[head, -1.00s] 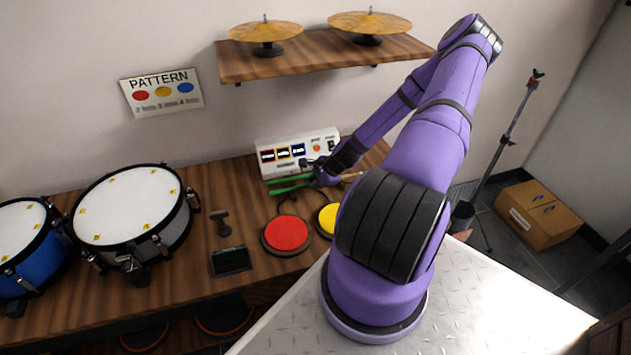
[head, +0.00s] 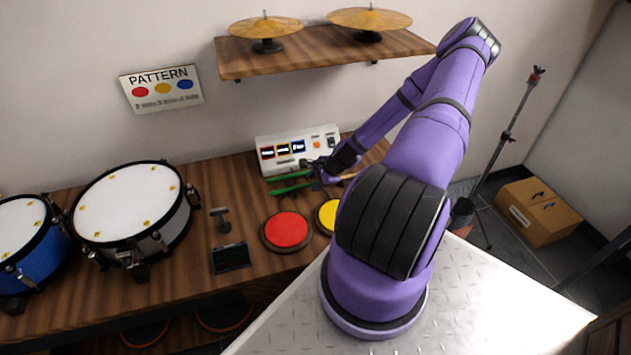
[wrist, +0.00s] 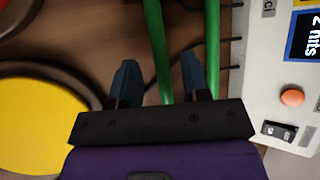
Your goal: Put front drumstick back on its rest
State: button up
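Two green drumsticks lie side by side in front of the white control box. The front drumstick (head: 292,189) is nearer the red pad and the rear drumstick (head: 290,176) nearer the box. In the wrist view the front drumstick (wrist: 156,45) passes between the two separated fingers of my gripper (wrist: 158,75), with gaps on both sides. The rear drumstick (wrist: 212,45) lies outside the right finger. In the head view my gripper (head: 321,174) is low at their right part and hides some of them. I cannot make out the rest clearly.
The white box (head: 280,148) stands close behind the sticks. A red pad (head: 287,229) and yellow pad (head: 327,214) lie in front. A drum (head: 128,205), small black stand (head: 221,220) and dark display (head: 232,257) are left. A cymbal shelf (head: 320,53) hangs above.

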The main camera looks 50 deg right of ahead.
jog(key=v, duration=1)
jog(key=shift+s+r, duration=0.25)
jog(key=shift+r, duration=0.1)
dwell(0.3)
